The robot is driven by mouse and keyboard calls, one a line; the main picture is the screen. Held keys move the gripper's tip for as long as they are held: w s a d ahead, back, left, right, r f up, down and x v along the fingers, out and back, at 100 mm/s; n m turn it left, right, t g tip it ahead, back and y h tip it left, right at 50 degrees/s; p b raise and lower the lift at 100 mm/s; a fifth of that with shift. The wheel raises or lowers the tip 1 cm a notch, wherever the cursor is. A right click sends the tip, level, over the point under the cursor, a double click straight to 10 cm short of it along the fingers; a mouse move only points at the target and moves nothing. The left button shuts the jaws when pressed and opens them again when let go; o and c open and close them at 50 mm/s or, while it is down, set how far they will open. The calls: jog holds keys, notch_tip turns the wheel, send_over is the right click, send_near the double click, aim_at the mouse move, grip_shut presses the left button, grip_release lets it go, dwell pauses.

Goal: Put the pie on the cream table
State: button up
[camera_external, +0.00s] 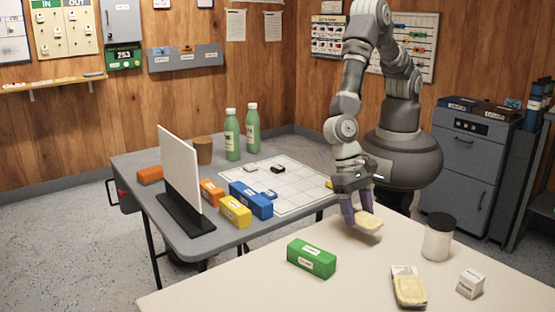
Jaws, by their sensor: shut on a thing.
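My gripper (361,210) is shut on a pale yellow, flat rounded thing, which looks like the pie (368,223). The purple fingers point down and partly hide it. The pie is slightly tilted, at or just above the far part of the cream table (235,287). I cannot tell whether it touches the top. A similar yellow item in a pale pack (409,290) lies near the front of the cream table.
On the cream table are a green box (311,258), a dark-lidded jar (438,238) and a small white box (470,283). The grey table (168,237) behind holds green bottles (232,136), a white panel (179,165) and coloured boxes. Cream surface is clear between these items.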

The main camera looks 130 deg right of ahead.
aim_at(355, 211)
jog(key=shift+f+b, duration=0.7)
jog(key=shift+f, duration=0.8)
jog(key=shift+f, duration=0.15)
jog(key=o, duration=1.1)
jog(key=p+v, duration=0.4)
jog(key=v, duration=0.8)
jog(key=shift+d+p, duration=0.1)
jog(key=shift+p, duration=0.3)
